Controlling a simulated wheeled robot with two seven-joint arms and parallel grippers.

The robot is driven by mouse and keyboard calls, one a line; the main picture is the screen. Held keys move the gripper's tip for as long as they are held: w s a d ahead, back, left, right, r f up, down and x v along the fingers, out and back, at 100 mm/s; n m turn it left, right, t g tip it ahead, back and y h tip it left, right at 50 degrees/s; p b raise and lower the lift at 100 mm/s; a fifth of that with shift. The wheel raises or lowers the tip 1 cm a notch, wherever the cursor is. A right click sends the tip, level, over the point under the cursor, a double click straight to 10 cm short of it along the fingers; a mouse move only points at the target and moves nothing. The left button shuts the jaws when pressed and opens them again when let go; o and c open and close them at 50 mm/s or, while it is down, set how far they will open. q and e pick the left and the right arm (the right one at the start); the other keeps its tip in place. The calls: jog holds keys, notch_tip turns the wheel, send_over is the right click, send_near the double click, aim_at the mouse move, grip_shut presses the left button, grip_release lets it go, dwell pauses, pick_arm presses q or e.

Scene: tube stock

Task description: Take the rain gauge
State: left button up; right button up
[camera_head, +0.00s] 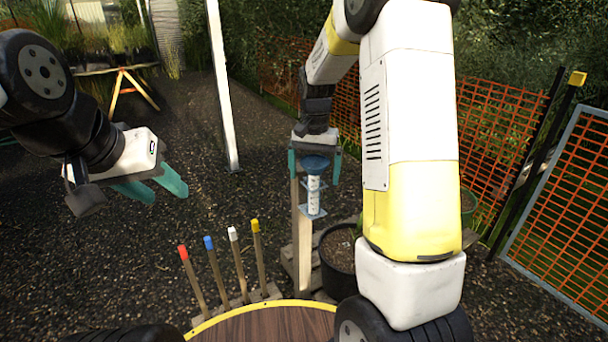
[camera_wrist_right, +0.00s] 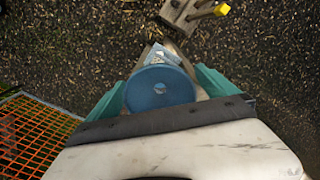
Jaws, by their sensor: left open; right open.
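The rain gauge (camera_head: 314,190) is a clear white-marked tube with a blue funnel top, upright in a blue bracket (camera_head: 313,212) on a wooden post (camera_head: 302,245). In the right wrist view its round blue funnel (camera_wrist_right: 160,89) lies between the fingers. My right gripper (camera_head: 314,172) is open with teal fingers on both sides of the funnel; it also shows in the right wrist view (camera_wrist_right: 163,88). I cannot tell whether the fingers touch it. My left gripper (camera_head: 158,190) is open and empty at the left, well away from the gauge.
Several stakes with coloured tips (camera_head: 233,234) stand in a wooden base left of the post. A black plant pot (camera_head: 340,262) stands close at the post's right. Orange mesh fence (camera_head: 500,130) runs behind and right. A white pole (camera_head: 222,90) stands left of centre.

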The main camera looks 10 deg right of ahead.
jog(key=c, duration=1.6)
jog(key=shift+c, duration=0.2)
jog(key=shift+r, duration=0.15)
